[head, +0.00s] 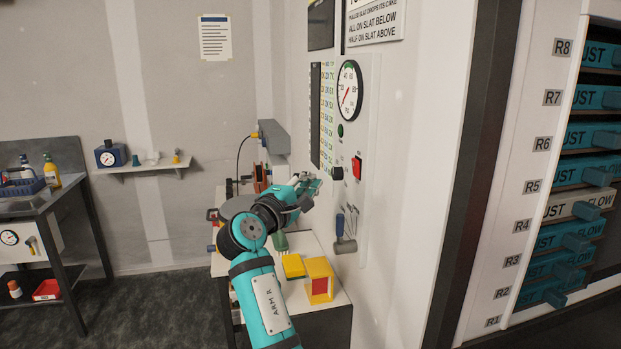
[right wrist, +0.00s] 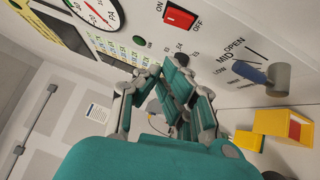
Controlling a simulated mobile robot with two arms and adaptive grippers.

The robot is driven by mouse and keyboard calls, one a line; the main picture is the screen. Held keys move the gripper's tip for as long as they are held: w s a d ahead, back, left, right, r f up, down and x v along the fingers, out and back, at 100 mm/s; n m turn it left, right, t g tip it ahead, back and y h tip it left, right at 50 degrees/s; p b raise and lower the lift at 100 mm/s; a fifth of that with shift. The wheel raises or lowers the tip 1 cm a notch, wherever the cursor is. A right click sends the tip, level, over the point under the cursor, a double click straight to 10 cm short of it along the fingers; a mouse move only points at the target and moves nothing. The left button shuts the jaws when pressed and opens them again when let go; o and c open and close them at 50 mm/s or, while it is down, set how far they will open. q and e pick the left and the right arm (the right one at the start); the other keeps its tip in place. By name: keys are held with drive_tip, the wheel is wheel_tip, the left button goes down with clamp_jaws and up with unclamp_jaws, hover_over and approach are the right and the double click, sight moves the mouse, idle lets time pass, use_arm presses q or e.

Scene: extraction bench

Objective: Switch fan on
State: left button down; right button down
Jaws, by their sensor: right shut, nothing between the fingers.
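The red rocker switch (head: 356,167) sits on the white wall panel below the round gauge (head: 349,90). In the right wrist view the switch (right wrist: 180,18) is at the top, between the words ON and OFF. I cannot tell which side is pressed in. A dark green lamp (head: 340,131) is above and left of it, and looks unlit. My right gripper (head: 312,184) is shut and empty, left of and slightly below the switch, apart from it, near a black knob (head: 337,173). Its fingers (right wrist: 166,85) also show in the right wrist view. My left gripper is not in view.
A rack of teal slats (head: 572,235) is at right. Floor at left is clear.

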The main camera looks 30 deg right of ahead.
sight(356, 168)
drive_tip(key=w+d+r+p, duration=0.1)
drive_tip(key=d+p, duration=0.3)
drive_tip(key=d, duration=0.5)
drive_tip(key=shift+w+d+r+p, duration=0.25)
drive_tip(key=shift+w+d+p, duration=0.15)
drive_tip(key=shift+w, duration=0.35)
drive_tip(key=shift+d+r, duration=0.3)
drive_tip(key=shift+d, duration=0.05)
drive_tip(key=shift+a, duration=0.1)
